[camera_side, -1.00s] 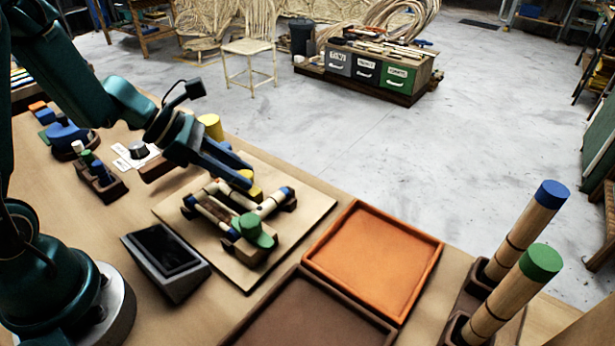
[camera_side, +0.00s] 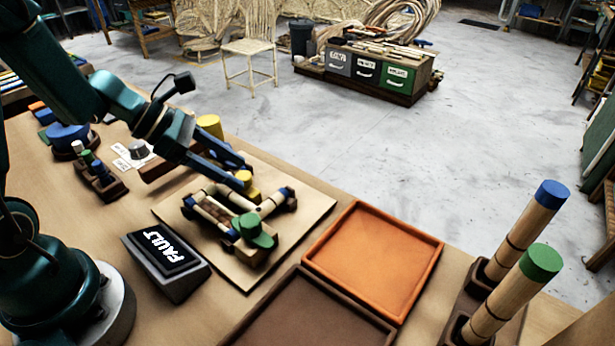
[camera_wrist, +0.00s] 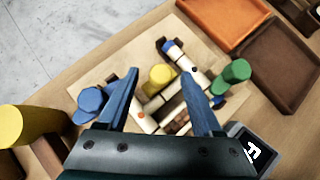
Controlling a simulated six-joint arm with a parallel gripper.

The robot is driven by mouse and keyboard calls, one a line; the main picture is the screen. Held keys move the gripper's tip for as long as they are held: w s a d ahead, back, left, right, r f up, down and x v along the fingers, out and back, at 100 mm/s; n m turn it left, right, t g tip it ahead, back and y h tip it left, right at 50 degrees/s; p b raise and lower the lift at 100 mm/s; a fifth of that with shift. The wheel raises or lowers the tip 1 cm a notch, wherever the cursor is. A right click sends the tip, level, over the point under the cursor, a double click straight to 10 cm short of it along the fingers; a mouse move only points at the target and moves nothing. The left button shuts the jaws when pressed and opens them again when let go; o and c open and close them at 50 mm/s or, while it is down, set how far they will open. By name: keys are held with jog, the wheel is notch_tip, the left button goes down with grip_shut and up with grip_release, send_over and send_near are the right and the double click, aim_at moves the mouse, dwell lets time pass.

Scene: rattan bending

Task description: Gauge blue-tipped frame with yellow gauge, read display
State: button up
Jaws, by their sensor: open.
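The blue-tipped frame (camera_side: 228,212) of pale rods lies on a square board, with blue ends in both views; it also shows in the wrist view (camera_wrist: 192,85). The yellow gauge (camera_wrist: 160,76) stands upright at the frame, and its top shows in the side view (camera_side: 244,178). My gripper (camera_wrist: 161,88) is open, its blue fingers apart, with the yellow gauge seen between their tips. I cannot tell whether they touch it. A green-capped piece (camera_side: 254,230) sits at the frame's near side. The display (camera_side: 164,249) reads "FAULT"; it is partly cut off in the wrist view.
An orange tray (camera_side: 436,262) and a brown tray (camera_side: 300,274) lie right of the board. Two upright poles with blue (camera_side: 552,194) and green tops stand at far right. A yellow cylinder (camera_side: 210,122) and a small rack (camera_side: 118,189) stand left of the board.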

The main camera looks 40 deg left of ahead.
jog(key=shift+v, duration=1.9)
jog(key=s+d+r+m+g, duration=0.1)
jog(key=s+d+r+m, duration=0.2)
jog(key=d+m, duration=0.25)
jog(key=s+d+r+m+g, duration=0.1)
jog(key=s+d+r+m, duration=0.1)
jog(key=d+r+m, duration=0.4)
jog(key=s+a+f+m+t+y, duration=0.1)
jog(key=s+a+m+y, duration=0.5)
jog(key=m, duration=0.9)
jog(key=shift+s+f, duration=0.35)
jog(key=shift+f, duration=0.4)
